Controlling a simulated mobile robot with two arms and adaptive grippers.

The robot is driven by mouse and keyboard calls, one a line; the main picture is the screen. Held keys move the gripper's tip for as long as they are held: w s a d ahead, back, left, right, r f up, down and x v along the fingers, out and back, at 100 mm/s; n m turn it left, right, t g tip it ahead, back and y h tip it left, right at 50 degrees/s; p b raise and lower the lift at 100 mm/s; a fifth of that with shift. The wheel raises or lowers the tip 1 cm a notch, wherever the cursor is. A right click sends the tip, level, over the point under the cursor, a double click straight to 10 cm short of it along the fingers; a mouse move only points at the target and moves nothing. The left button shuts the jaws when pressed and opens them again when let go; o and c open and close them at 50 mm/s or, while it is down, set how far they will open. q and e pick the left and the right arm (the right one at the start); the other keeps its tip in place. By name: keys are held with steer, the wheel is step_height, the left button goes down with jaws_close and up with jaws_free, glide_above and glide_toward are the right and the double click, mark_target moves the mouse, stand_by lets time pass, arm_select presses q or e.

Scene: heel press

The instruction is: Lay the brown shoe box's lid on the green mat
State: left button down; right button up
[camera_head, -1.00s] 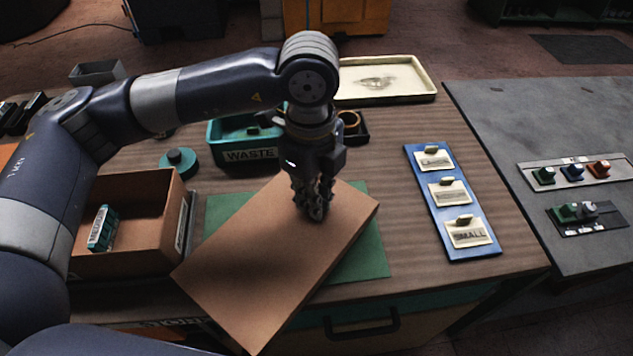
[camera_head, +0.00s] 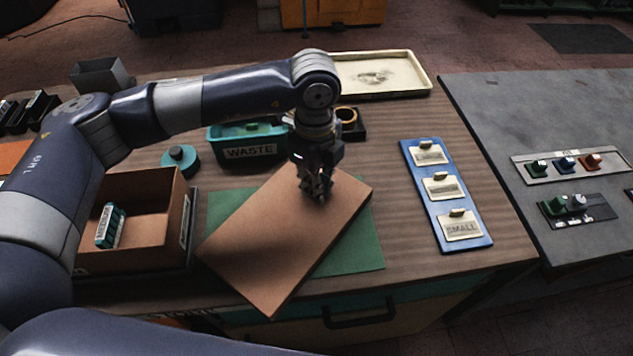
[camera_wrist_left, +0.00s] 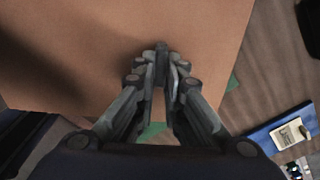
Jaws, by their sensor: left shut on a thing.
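The brown shoe box's lid (camera_head: 280,245) is a flat brown panel, turned at an angle over the green mat (camera_head: 350,255). Its near corner reaches past the mat and the table's front edge. My left gripper (camera_head: 318,196) is shut on the lid near its far right part. The lid also fills much of the left wrist view (camera_wrist_left: 90,50), with the fingers (camera_wrist_left: 162,75) closed at it. I cannot tell whether the lid touches the mat. The open brown shoe box (camera_head: 150,258) stands left of the mat with a teal labelled packet (camera_head: 110,226) inside. My right gripper is not in view.
A teal WASTE bin (camera_head: 245,150) and a round teal object (camera_head: 180,160) stand behind the mat. A cream tray (camera_head: 400,85) lies at the back. A blue board (camera_head: 445,195) with labelled cards lies to the right. Bare table lies between mat and board.

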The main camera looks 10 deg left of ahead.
arm_select(q)
steer(key=c, duration=1.7)
jaws_free()
step_height(320, 180, up, 12)
steer(key=b, duration=0.2)
steer(key=shift+w+a+r+b, duration=0.1)
steer(key=shift+w+b, duration=0.05)
steer(key=shift+b, duration=0.15)
